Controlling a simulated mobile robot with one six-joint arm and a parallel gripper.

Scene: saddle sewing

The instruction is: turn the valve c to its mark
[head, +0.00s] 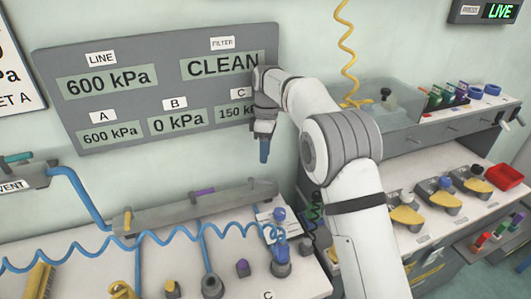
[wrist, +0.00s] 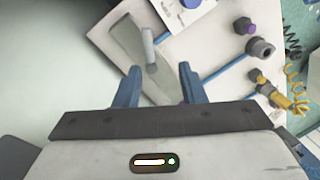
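The wall panel (head: 160,90) shows a C readout of about 150 kPa, partly hidden by my arm. A paper label C (head: 267,295) lies at the bench's front edge. Behind it stands a blue-topped fitting on a dark base (head: 281,269), wrapped by blue hose. Which part is valve c, and its mark, I cannot tell. My gripper (head: 264,150) hangs in front of the panel, above the bench. In the wrist view my gripper (wrist: 157,86) is open and empty, a grey bar beyond it.
A blue coiled hose (head: 70,245) crosses the bench front. Small fittings stand there, one purple-topped (head: 242,267). Open air surrounds my gripper.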

